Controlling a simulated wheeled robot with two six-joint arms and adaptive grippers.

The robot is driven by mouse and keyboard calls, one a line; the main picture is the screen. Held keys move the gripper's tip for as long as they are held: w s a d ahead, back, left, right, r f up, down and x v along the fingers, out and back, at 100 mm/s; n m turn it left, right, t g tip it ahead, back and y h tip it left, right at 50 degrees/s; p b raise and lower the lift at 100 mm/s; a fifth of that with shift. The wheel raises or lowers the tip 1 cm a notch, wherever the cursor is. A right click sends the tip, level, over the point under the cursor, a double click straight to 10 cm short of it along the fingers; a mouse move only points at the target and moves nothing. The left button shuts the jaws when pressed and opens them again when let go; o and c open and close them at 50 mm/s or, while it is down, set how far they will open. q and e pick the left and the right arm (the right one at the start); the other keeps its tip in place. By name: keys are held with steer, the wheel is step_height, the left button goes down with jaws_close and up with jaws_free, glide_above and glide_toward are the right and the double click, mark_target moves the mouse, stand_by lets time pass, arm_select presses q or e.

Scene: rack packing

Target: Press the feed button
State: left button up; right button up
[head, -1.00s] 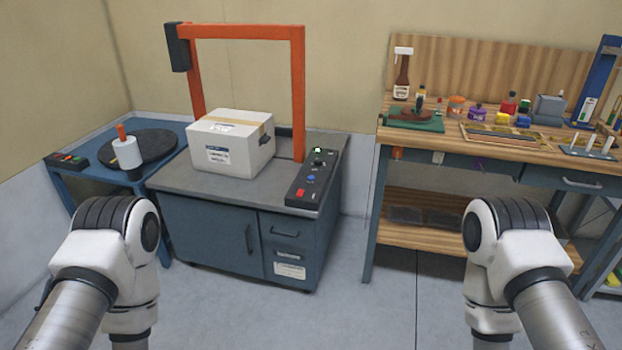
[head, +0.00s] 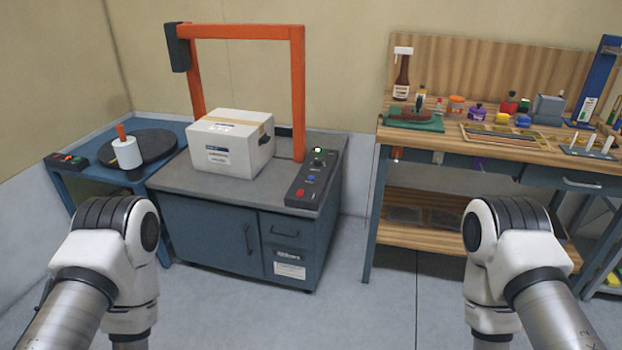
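A control panel (head: 322,170) lies along the right side of the grey top of the strapping machine (head: 250,190). It carries a green button (head: 318,150), a small blue button (head: 311,178) and a red button (head: 300,193). The labels beside them are too small to read, so I cannot tell which is the feed button. A white box (head: 230,143) with tape and a label sits on the machine top under the orange arch (head: 298,95). My two arms show at the lower left and lower right, apart from the machine. Neither gripper is in view.
A blue table (head: 95,140) at left holds a black turntable (head: 150,147), a white roll with an orange handle (head: 127,152) and a small button box (head: 66,160). A wooden workbench (head: 480,150) with bottles and tools stands at right. Floor between is clear.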

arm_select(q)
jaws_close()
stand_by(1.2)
